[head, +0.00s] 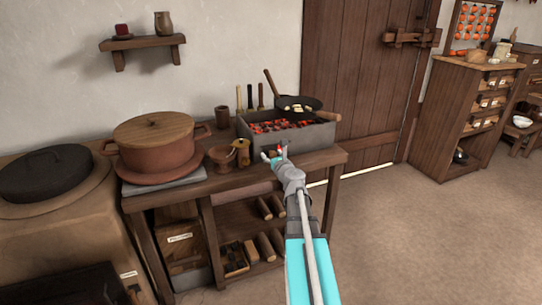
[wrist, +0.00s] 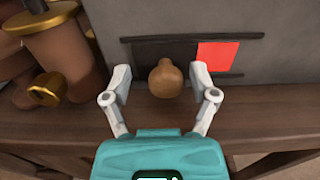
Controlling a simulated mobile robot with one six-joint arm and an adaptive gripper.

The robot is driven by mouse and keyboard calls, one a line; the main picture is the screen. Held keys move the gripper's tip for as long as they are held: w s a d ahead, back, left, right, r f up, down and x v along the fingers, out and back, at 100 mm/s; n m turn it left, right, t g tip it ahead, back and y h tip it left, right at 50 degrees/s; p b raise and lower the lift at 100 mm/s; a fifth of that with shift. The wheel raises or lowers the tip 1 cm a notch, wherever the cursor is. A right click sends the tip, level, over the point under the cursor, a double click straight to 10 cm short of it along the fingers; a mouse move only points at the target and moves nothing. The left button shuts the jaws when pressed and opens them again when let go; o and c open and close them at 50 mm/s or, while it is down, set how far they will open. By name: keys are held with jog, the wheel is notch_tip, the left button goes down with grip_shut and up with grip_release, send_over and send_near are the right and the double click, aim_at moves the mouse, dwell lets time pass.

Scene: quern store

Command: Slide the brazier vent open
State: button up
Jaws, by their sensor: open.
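The brazier (head: 318,135) is a grey box of glowing coals on the wooden bench; its grey front fills the wrist view (wrist: 282,65). In that front is the vent, with a dark shutter plate (wrist: 143,53) between two dark rails. A red patch (wrist: 218,56) shows right of the plate. A round brown knob (wrist: 168,78) stands out in front of the plate. My gripper (wrist: 160,77) is open, with one finger on each side of the knob and gaps visible. The head view shows my gripper (head: 275,154) at the brazier's front; there the vent is hard to make out.
A brown vessel with brass fittings (wrist: 62,50) stands close left of my gripper. A lidded pot (head: 157,150) and small bowl (head: 221,158) are farther left on the bench (head: 190,192). A pan (head: 297,103) sits over the coals. The floor at right is clear.

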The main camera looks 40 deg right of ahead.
jog(key=shift+s, duration=0.15)
jog(key=v, duration=1.1)
jog(key=shift+s+a, duration=0.2)
jog(key=shift+s, duration=0.1)
jog(key=w+a+f+n+g+y, duration=0.1)
jog(key=a+f+n+g+y, duration=0.15)
jog(key=a+n, duration=0.45)
jog(key=w+a+f+n+g+y+p, duration=0.1)
jog(key=w+a+f+n+g+y, duration=0.15)
jog(key=a+n, duration=0.45)
jog(key=w+a+f+n+g+y, duration=0.15)
jog(key=a+n+y, duration=0.3)
jog(key=a, duration=0.45)
jog(key=s+a+f+n+g+h+p, duration=0.1)
jog(key=s+a+f+n+g+h, duration=0.25)
jog(key=s+a+n+g, duration=0.45)
jog(key=s+a+f+n+g+h+p, duration=0.25)
jog(key=s+a+f+n, duration=0.2)
jog(key=n, duration=0.75)
notch_tip(320, 180, up, 37)
jog(key=p, duration=3.6)
jog(key=shift+w+g+p, duration=0.25)
jog(key=shift+g+p, duration=0.05)
jog(key=shift+p, duration=0.05)
